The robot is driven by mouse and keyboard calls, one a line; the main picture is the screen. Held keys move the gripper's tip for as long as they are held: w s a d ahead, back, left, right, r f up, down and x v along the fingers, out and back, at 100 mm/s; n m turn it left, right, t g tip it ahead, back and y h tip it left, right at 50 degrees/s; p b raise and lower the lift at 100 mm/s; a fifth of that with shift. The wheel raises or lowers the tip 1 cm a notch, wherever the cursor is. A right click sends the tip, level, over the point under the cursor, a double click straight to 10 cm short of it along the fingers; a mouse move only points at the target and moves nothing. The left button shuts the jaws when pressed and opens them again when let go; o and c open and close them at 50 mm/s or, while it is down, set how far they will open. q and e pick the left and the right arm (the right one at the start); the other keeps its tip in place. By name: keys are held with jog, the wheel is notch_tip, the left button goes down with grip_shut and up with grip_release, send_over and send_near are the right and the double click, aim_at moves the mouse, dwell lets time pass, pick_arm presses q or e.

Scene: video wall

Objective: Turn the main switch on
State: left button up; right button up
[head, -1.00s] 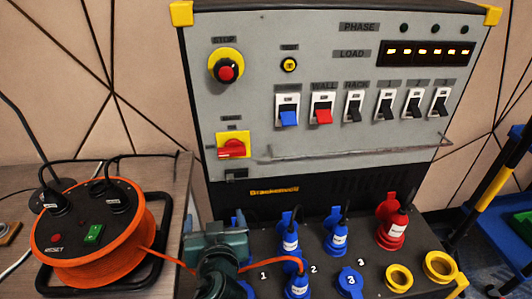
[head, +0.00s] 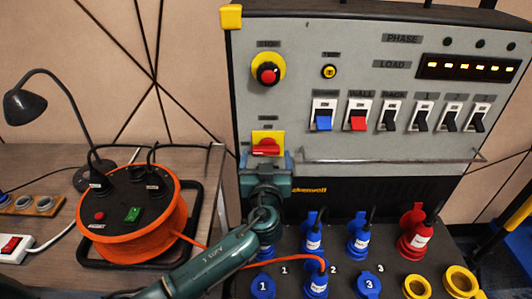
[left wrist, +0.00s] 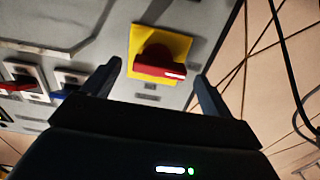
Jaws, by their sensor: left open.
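The main switch is a red rotary handle (head: 265,147) on a yellow plate (head: 268,134) at the lower left of the grey panel. Its handle lies about level, and it also shows in the left wrist view (left wrist: 160,66). My left gripper (head: 264,160) is just below the switch, with its fingers pointing at the panel. In the left wrist view the two fingers are spread wide on either side of the red handle, with nothing between them. I cannot tell whether a finger touches the plate. My right gripper is out of view.
A red stop button (head: 267,74) on yellow sits above the switch. A blue rocker (head: 323,118) and a red rocker (head: 358,118) are to the right, above a metal rail (head: 395,160). Blue plugs (head: 314,240) stand below. An orange cable reel (head: 135,235) sits on the left table.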

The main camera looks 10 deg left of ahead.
pick_arm(q)
jog(key=shift+w+a, duration=0.15)
jog(key=shift+w, duration=0.4)
jog(key=shift+c, duration=0.5)
jog(key=c, duration=0.9)
